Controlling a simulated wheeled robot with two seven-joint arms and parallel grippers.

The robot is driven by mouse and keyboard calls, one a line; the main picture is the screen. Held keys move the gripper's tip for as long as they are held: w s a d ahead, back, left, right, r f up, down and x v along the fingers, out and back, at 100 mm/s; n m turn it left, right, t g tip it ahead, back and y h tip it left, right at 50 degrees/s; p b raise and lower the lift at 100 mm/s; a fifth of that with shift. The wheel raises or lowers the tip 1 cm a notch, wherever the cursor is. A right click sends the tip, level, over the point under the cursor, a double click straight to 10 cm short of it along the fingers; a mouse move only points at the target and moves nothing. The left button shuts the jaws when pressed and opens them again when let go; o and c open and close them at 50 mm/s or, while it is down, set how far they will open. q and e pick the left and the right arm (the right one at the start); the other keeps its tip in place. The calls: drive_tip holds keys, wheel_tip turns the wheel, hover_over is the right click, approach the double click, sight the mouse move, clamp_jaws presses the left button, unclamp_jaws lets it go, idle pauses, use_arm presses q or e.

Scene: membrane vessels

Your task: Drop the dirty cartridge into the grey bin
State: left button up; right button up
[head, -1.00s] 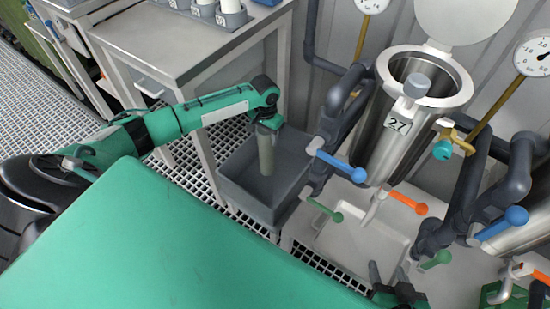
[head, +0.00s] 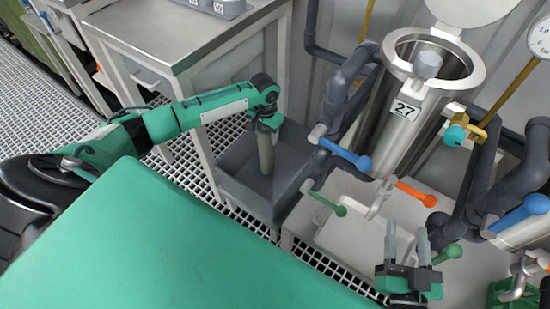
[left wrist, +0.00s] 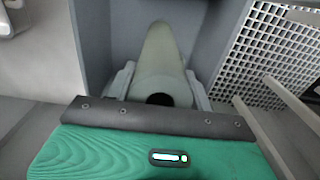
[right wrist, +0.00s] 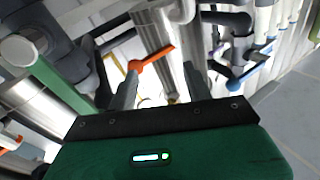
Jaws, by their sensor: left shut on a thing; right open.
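The dirty cartridge (head: 265,154) is a dull grey-green cylinder, hanging upright from my left gripper (head: 268,124). The gripper is shut on its upper end. The cartridge's lower part is within the opening of the grey bin (head: 244,199); I cannot tell if it touches the floor of the bin. In the left wrist view the cartridge (left wrist: 162,58) sits between both fingers, with a dark hole in its near end, and the bin's walls (left wrist: 92,45) stand on either side.
The open steel vessel marked 27 (head: 401,126) stands at the back right, with a grey round-ended piece (head: 428,64) at its mouth. Pipes with blue (head: 345,153), orange (head: 417,194) and green handles surround it. A grey-topped cabinet (head: 165,40) stands left of the bin.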

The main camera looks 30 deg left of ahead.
use_arm(q)
drive_tip(key=o, duration=1.5)
drive_tip(key=shift+r, duration=0.3)
wheel_tip(320, 180, up, 5)
drive_tip(key=shift+f+p, duration=0.1)
drive_tip(key=shift+p, duration=0.8)
wheel_tip(320, 180, up, 7)
drive_tip(key=shift+f+p, duration=0.1)
drive_tip(key=shift+p, duration=0.8)
drive_tip(key=shift+r, duration=0.8)
use_arm(e)
drive_tip(key=s+d+f+g+h, duration=0.2)
drive_tip(key=s+f+g, duration=0.2)
drive_tip(key=f+g, duration=0.3)
drive_tip(key=shift+f, duration=0.35)
